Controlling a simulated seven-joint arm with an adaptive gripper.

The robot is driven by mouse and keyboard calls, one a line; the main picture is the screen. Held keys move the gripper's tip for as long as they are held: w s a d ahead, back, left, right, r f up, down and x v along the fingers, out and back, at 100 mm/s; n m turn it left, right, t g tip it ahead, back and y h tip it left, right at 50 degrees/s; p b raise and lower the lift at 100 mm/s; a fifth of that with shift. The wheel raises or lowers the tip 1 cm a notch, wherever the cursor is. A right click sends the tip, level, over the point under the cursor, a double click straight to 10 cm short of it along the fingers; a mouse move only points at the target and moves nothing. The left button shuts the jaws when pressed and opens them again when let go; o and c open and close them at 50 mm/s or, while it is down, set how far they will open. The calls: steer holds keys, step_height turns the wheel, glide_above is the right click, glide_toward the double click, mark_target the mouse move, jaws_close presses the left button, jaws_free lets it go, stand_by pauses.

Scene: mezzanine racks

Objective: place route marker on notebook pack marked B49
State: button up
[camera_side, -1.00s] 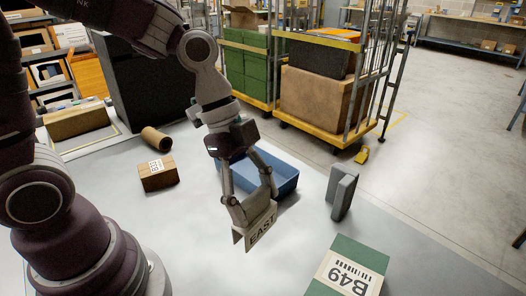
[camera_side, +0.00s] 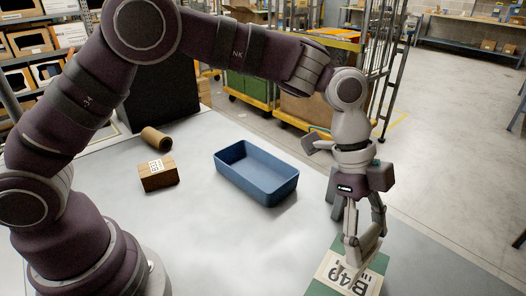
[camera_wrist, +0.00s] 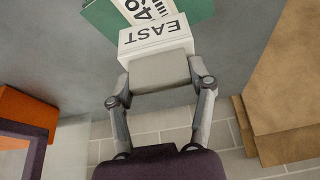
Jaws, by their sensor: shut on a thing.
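The route marker (camera_wrist: 157,36) is a white piece printed EAST, held between the fingers of my gripper (camera_wrist: 160,75). In the side view my gripper (camera_side: 361,252) points down over the notebook pack (camera_side: 376,262), a green block with a white B49 label (camera_side: 338,277). The fingers hide part of the label, and the marker is hard to make out there. In the wrist view the marker overlaps the near edge of the green pack (camera_wrist: 201,10) and covers part of its label. I cannot tell whether the marker touches the pack.
A blue open bin (camera_side: 257,190) stands mid-table. A small labelled brown box (camera_side: 158,178) and a brown cylinder (camera_side: 157,140) lie to its left. A grey upright piece (camera_side: 336,208) stands just behind my gripper, partly hidden. The front middle of the table is clear.

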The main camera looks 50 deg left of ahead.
steer(key=shift+f, duration=1.35)
steer(key=shift+f, duration=0.15)
steer(key=o, duration=1)
steer(key=v, duration=1.2)
steer(key=s+a+n+t+y, duration=0.1)
steer(key=s+a+n+t, duration=0.1)
steer(key=s+a+n, duration=0.2)
steer(key=s+a+n+t+y, duration=0.1)
steer(key=s+a+n+y, duration=0.1)
steer(key=a+n, duration=0.5)
steer(key=s+a+n+t+y, duration=0.1)
steer(key=s+a+n+t, duration=0.1)
steer(key=s+a+n, duration=0.3)
steer(key=shift+s+a+r+n+t+y, duration=0.1)
steer(key=shift+s+a+n+t+y, duration=0.05)
steer(key=shift+a+n, duration=0.3)
steer(key=shift+s+a+r+n+t+y, duration=0.15)
steer(key=shift+a+n, duration=0.15)
steer(key=shift+n, duration=0.25)
